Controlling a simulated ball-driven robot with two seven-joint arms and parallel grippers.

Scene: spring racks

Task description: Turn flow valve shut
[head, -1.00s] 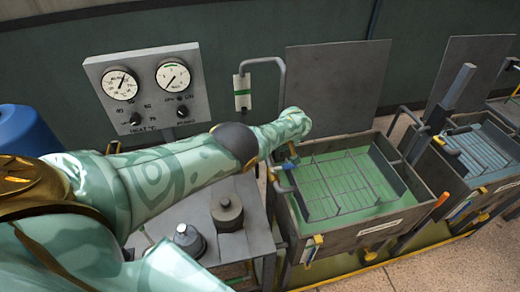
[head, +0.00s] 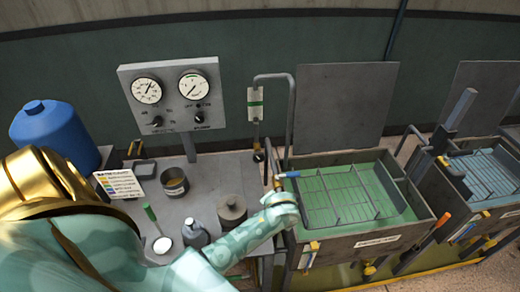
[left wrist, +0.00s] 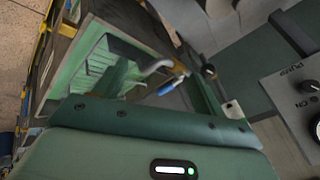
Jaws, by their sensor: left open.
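A valve lever with a blue handle (head: 287,175) sits at the left rim of the green-filled tank (head: 365,243), beside a bent standing pipe (head: 291,110). The blue handle also shows in the left wrist view (left wrist: 170,86), beyond my gripper. I cannot tell whether the lever is open or shut. My left gripper (head: 283,207) is at the tank's left edge, in front of and below the blue handle, apart from it. It is open and nothing shows in it; its fingers are hard to make out. My right gripper is not in view.
A gauge panel (head: 174,98) stands behind the bench. The bench holds a blue jug (head: 55,130), a tin (head: 174,184), weights (head: 232,208) and a label card (head: 120,183). A second tank (head: 490,185) stands to the right. An upright plate (head: 345,105) rises behind the first tank.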

